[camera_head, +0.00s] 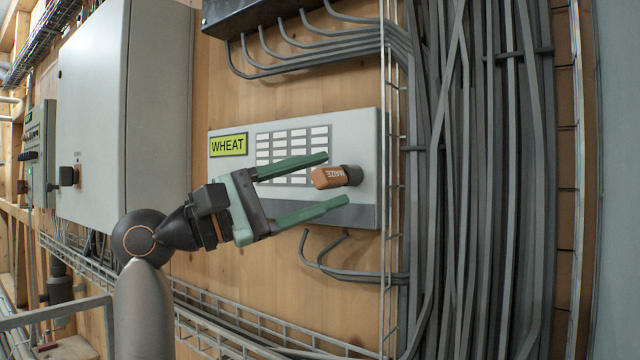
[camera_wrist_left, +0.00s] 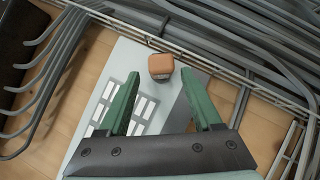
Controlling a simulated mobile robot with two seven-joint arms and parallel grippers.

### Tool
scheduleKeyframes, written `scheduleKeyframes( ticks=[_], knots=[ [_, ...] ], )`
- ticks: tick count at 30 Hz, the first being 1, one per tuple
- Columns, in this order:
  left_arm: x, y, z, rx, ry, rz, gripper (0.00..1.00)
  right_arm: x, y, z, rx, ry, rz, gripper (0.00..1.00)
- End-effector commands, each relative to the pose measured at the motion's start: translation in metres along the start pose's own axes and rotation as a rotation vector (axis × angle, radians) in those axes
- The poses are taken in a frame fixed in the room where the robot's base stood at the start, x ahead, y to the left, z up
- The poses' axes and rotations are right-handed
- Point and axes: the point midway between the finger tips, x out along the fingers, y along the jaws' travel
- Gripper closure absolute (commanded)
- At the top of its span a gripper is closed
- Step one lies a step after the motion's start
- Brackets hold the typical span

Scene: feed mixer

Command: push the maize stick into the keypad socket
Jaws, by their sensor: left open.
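The maize stick (camera_head: 328,178) is an orange-brown block marked MAIZE. It sits at the dark round socket (camera_head: 352,175) on the right of the grey keypad panel (camera_head: 370,130); I cannot tell how deep it is in. The panel has a yellow WHEAT label and rows of white keys. My left gripper (camera_head: 338,179) is open, with green fingers above and below the stick in the head view, not closed on it. In the left wrist view the stick (camera_wrist_left: 160,65) shows beyond the fingertips (camera_wrist_left: 162,88), between their lines. My right gripper is not in view.
Grey cables (camera_head: 480,180) run down the wall right of the panel, beside a wire cable tray (camera_head: 390,250). Bent conduits (camera_head: 350,272) hang below the panel. A large grey cabinet (camera_head: 120,110) stands at the left. A dark box (camera_head: 250,14) with cables is above.

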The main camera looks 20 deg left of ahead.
Motion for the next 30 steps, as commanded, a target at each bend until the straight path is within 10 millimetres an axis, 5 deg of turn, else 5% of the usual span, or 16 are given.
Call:
scheduleKeyframes(
  ticks=[16,30],
  knots=[
    [-0.104,-0.002,-0.002,0.002,0.004,0.002,0.34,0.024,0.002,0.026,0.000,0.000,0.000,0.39],
    [-0.121,0.000,0.000,0.000,0.000,0.000,0.34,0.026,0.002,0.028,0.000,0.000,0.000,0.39]
  ],
)
